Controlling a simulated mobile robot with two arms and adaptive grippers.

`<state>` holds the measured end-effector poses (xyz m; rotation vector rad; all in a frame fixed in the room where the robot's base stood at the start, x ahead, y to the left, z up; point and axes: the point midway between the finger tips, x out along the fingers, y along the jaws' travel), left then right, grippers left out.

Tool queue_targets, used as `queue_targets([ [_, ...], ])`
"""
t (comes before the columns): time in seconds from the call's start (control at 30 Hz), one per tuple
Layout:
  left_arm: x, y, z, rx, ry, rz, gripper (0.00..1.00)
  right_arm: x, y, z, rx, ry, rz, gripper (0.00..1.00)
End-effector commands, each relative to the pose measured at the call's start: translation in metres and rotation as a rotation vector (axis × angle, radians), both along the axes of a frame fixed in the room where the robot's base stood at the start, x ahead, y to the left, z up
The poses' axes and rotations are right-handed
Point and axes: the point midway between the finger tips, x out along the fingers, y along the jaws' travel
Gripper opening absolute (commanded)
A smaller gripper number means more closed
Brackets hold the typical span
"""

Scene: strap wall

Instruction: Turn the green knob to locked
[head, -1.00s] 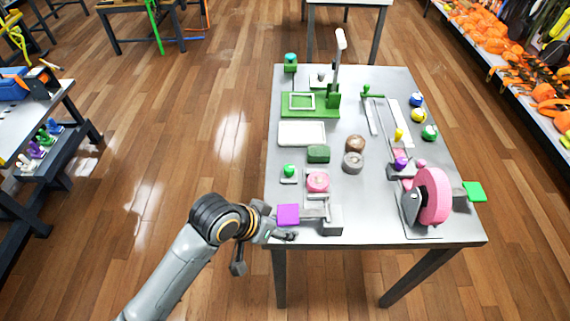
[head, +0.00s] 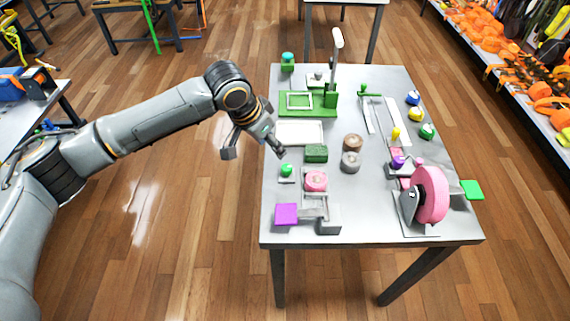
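A small green knob (head: 286,169) stands on a little grey base near the left edge of the grey table (head: 350,215). Its locked or unlocked marking is too small to read. My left gripper (head: 254,152) hangs at the table's left edge, above and to the left of this knob. Its two fingers are spread wide with nothing between them, and it appears apart from the knob. My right gripper is not in view.
A green block (head: 316,153) and a pink roll (head: 316,181) stand close to the knob. A white tray (head: 300,133) and green press (head: 308,104) are behind. A purple plate (head: 286,214) is at the front left. Floor left of the table is clear.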

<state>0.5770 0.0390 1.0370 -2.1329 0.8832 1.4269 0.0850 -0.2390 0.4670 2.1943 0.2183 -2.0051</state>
Motion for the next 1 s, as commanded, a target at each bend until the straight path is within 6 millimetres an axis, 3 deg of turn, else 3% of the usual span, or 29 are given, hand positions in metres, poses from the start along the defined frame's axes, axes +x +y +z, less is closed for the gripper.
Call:
queue_targets([
  [0.17,0.005,-0.005,-0.016,0.003,0.003,0.001,0.52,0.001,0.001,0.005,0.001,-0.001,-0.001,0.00],
  [0.7,0.033,-0.033,-0.112,0.001,0.002,0.001,0.52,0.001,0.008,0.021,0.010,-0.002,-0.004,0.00],
  [1.0,0.037,-0.037,-0.126,0.001,-0.001,0.000,0.52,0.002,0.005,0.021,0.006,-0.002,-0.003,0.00],
])
